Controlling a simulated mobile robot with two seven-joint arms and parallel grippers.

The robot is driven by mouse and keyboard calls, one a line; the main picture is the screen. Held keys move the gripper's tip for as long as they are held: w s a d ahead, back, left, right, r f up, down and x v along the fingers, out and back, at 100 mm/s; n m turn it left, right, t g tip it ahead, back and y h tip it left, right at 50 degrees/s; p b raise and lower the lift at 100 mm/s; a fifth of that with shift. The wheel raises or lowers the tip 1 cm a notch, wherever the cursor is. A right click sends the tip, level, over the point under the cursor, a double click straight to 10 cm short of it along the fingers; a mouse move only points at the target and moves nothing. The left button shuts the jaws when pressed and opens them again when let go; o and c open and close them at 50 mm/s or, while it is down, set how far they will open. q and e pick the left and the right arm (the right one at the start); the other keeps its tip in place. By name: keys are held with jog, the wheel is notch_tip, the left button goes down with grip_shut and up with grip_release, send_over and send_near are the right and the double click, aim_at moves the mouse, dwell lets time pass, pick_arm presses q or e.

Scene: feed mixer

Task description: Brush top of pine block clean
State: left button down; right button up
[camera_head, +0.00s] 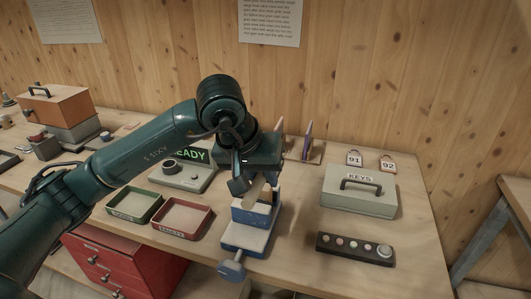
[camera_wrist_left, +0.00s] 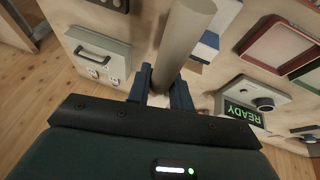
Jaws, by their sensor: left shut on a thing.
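My left gripper (camera_head: 242,186) is over the blue and white vise (camera_head: 246,238) in the head view. It is shut on a pale, round wooden handle (camera_wrist_left: 186,32), which fills the middle of the left wrist view; I take it to be the brush. In the head view a tan piece (camera_head: 257,187) shows just below the fingers, above the vise; I cannot tell whether it is the handle or the pine block. The top of the pine block and any dust on it cannot be made out. The bristles are not visible. My right gripper is in neither view.
A green tray (camera_head: 152,217) and a red tray (camera_head: 203,226) lie left of the vise. A device with a READY display (camera_head: 190,155) stands behind them. A KEYS box (camera_head: 388,196) and a button panel (camera_head: 338,252) are to the right. A plank wall closes the back.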

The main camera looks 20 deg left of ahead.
pick_arm(q)
jog(key=shift+r+p, duration=0.75)
jog(key=shift+r, duration=1.25)
